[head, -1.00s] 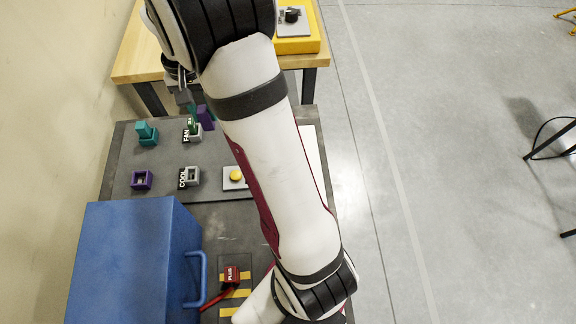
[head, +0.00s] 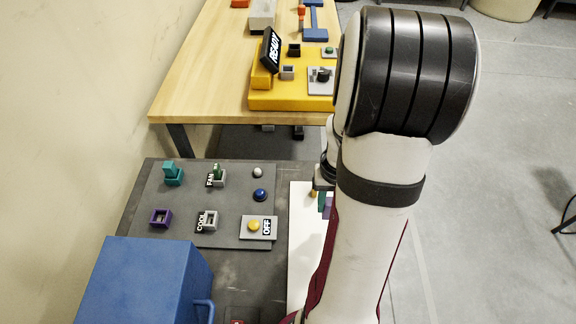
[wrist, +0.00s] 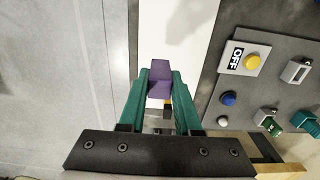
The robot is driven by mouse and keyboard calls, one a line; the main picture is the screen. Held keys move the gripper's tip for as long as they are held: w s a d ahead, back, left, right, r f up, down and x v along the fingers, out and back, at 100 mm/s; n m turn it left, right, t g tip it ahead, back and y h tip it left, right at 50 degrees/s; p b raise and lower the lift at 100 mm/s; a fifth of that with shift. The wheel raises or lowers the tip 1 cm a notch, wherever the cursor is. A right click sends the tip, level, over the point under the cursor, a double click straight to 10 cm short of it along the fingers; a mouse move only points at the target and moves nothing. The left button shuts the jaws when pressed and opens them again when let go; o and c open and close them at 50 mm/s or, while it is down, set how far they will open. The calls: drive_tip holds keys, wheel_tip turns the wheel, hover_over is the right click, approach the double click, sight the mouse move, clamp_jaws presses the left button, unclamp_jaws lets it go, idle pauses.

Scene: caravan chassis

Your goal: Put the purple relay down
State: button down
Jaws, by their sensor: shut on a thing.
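The purple relay (wrist: 159,82) is held between the green fingers of my gripper (wrist: 158,85) in the wrist view. In the head view my gripper (head: 324,190) is mostly hidden behind my arm, and a bit of the purple relay (head: 328,207) shows below it. Both are over the white strip (head: 299,245) to the right of the dark panel. The wrist view shows the white strip (wrist: 180,30) behind the relay. I cannot tell whether the relay touches it.
The dark panel (head: 185,205) holds an empty purple socket (head: 160,217), a grey COOL socket (head: 208,221), a green relay at FAN (head: 218,174), a teal relay (head: 172,172), and a yellow OFF button (head: 254,226). A blue box (head: 145,280) stands in front. A yellow unit (head: 290,95) sits on the wooden table (head: 200,70).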

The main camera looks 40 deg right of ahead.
drive_tip(key=w+f, duration=0.1)
drive_tip(key=w, duration=0.1)
drive_tip(key=shift+w+a+f, duration=0.3)
drive_tip(key=shift+w+f, duration=0.05)
drive_tip(key=shift+f, duration=0.05)
wheel_tip(320, 180, down, 3)
drive_tip(key=shift+f, duration=0.15)
drive_tip(key=shift+w+f, duration=0.1)
drive_tip(key=shift+f, duration=0.25)
drive_tip(key=c, duration=0.6)
unclamp_jaws()
drive_tip(key=shift+f, duration=0.1)
